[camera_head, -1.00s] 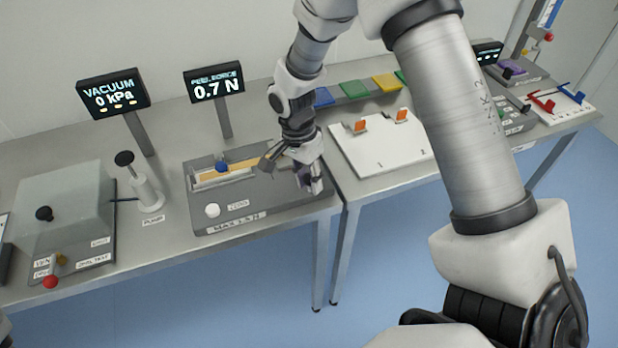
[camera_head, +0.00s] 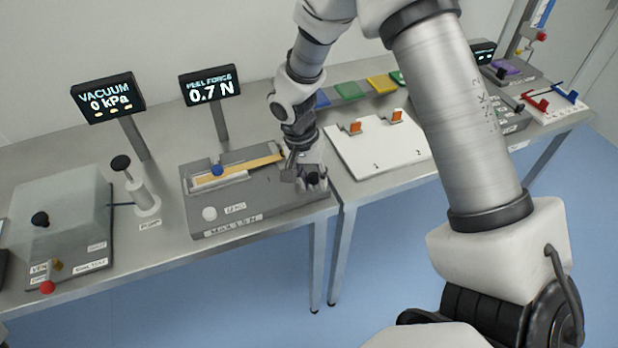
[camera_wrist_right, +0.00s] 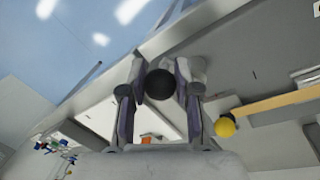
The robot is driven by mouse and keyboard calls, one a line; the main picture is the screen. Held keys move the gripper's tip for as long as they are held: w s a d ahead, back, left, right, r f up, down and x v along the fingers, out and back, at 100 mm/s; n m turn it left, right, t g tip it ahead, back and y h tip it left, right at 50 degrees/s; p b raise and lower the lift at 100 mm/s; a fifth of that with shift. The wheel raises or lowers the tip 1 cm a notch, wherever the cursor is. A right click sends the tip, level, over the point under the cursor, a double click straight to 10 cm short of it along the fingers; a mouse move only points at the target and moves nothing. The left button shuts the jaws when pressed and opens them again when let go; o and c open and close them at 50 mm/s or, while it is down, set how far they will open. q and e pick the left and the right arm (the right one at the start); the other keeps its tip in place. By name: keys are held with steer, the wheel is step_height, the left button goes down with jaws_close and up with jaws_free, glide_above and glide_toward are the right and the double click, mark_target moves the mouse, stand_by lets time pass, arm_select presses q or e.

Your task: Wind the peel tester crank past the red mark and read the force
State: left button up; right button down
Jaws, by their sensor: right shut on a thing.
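My right gripper (camera_head: 312,182) is at the tester's right end, fingers pointing down. In the right wrist view its fingers (camera_wrist_right: 160,95) are shut around a black round crank knob (camera_wrist_right: 160,84). The crank arm and the red mark are hidden or too small to make out. My left gripper is not in view.
A white zero button (camera_head: 209,213) is on the tester's front left. A hand pump (camera_head: 145,192) and a clear-lidded vacuum box (camera_head: 62,215) stand to the left. A white board (camera_head: 375,158) with orange pieces lies to the right, across a narrow gap between benches.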

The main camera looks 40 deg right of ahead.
steer(key=n, duration=0.1)
steer(key=d+n, duration=0.1)
steer(key=n, duration=0.1)
steer(key=n+b, duration=0.1)
steer(key=shift+w+d+f+n+t+h, duration=0.15)
steer(key=shift+w+d+n+t+h, duration=0.05)
steer(key=shift+d+n+t+h, duration=0.15)
steer(key=shift+w+d+n+t+b, duration=0.15)
steer(key=shift+w+d+n+b, duration=0.1)
steer(key=shift+n, duration=0.55)
steer(key=shift+w+d+n+t+b, duration=0.15)
steer(key=shift+d+n, duration=0.1)
steer(key=shift+n, duration=0.5)
steer(key=shift+w+d+n+t+b, duration=0.15)
steer(key=shift+w+d+n, duration=0.1)
steer(key=shift+n, duration=0.55)
steer(key=c, duration=0.8)
jaws_free()
steer(key=shift+c, duration=0.2)
steer(key=shift+w, duration=0.15)
steer(key=shift+r, duration=0.2)
steer(key=r, duration=0.3)
steer(key=a+r, duration=0.1)
steer(key=r, duration=0.3)
steer(key=a+r, duration=0.1)
steer(key=r, duration=0.3)
steer(key=shift+a+r, duration=0.2)
steer(key=shift+r, duration=0.05)
